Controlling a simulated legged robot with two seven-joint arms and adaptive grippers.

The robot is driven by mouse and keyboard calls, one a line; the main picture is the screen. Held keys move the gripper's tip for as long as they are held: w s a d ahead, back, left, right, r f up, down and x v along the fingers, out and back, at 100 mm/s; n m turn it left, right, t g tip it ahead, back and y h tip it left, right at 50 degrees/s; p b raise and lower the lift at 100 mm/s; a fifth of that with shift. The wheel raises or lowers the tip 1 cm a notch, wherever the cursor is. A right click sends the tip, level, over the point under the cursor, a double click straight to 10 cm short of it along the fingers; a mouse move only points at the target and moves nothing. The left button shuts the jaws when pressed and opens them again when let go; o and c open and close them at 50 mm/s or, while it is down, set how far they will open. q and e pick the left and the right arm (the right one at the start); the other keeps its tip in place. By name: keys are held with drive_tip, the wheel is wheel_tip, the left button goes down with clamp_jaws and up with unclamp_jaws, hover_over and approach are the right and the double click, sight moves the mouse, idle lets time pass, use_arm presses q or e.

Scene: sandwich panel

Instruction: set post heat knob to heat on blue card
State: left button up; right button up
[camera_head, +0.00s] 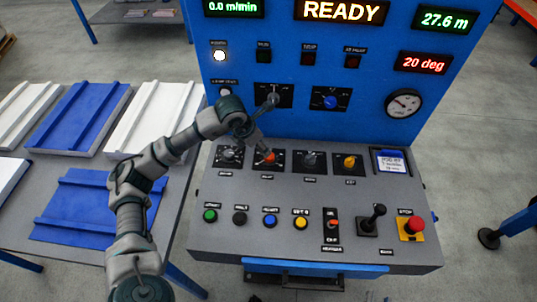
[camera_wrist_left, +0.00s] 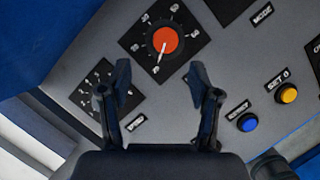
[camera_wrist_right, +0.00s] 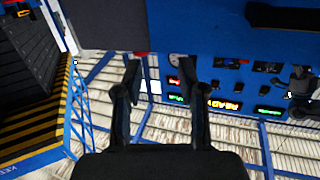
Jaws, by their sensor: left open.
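A knob with an orange cap sits on a black dial with white numbers on the grey desk (camera_head: 268,157); the left wrist view shows this orange knob close up (camera_wrist_left: 164,41), with its white pointer toward the lower left of the picture. I cannot read its label. The card (camera_head: 394,161) with a blue header stands in a holder at the desk's right; its text is too small to read. My left gripper (camera_head: 257,138) is just above the orange knob, open and empty (camera_wrist_left: 158,90), apart from it. My right gripper (camera_wrist_right: 160,78) is open and empty in its wrist view.
Other knobs flank the orange one, including a yellow one (camera_head: 349,162). Several push buttons, a black lever (camera_head: 374,219) and a red stop button (camera_head: 414,225) line the desk's front. The upright blue panel (camera_head: 300,125) rises behind. A table with panels stands left.

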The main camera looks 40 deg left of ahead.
use_arm(q)
drive_tip(key=x, duration=0.3)
drive_tip(key=d+b+x, duration=0.1)
drive_tip(key=x, duration=0.2)
drive_tip(key=shift+w+d+f, duration=0.1)
drive_tip(key=shift+w+d, duration=0.05)
drive_tip(key=shift+w+f+b, duration=0.2)
drive_tip(key=shift+f+b, duration=0.15)
drive_tip(key=shift+f, duration=0.05)
drive_tip(key=shift+a+f, duration=0.15)
drive_tip(key=shift+a, duration=0.25)
drive_tip(key=shift+d, duration=0.1)
drive_tip(key=c, duration=0.7)
drive_tip(key=shift+d, duration=0.1)
drive_tip(key=c, duration=0.4)
drive_tip(key=shift+d, duration=0.1)
use_arm(e)
wheel_tip(320, 180, up, 4)
drive_tip(key=t, duration=0.4)
drive_tip(key=shift+d+r+y, duration=0.1)
drive_tip(key=shift+r+y, duration=0.15)
drive_tip(key=shift+y, duration=0.15)
